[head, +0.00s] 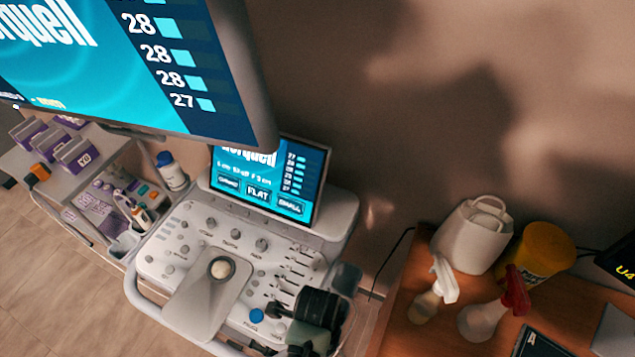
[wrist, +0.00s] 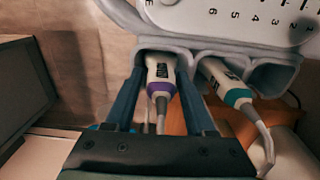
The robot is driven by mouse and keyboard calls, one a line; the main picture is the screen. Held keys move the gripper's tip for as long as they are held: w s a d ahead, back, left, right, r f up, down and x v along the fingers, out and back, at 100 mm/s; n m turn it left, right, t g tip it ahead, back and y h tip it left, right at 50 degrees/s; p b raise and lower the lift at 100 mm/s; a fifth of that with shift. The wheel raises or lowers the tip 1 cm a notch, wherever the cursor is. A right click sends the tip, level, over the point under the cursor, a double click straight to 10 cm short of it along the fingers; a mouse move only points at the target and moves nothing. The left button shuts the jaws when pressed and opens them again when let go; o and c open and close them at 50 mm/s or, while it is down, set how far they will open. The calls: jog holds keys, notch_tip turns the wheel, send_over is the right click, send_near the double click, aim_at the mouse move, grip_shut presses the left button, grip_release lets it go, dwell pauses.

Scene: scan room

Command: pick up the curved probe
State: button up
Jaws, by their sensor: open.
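In the wrist view, a white probe with a dark label and a purple ring (wrist: 161,72) hangs in a holder on the console's edge, its cord running down. A second white probe with a teal ring (wrist: 228,84) hangs tilted in the holder to its right. I cannot tell from their visible parts which one is the curved probe. My gripper (wrist: 161,84) is open, with one finger on each side of the purple-ringed probe. I cannot tell whether either finger touches it. In the head view, my dark arm end covers the console's front right corner and hides both probes.
The ultrasound console (head: 165,262) has knobs and a trackball, with a small screen (head: 270,185) behind and a large monitor (head: 243,75) overhead. A wooden table (head: 400,335) at right holds spray bottles (head: 485,318), a white container (head: 465,240) and a yellow tub (head: 545,250).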

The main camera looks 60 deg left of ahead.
jog(key=shift+w+f, duration=0.1)
jog(key=shift+f, duration=1.05)
grip_shut()
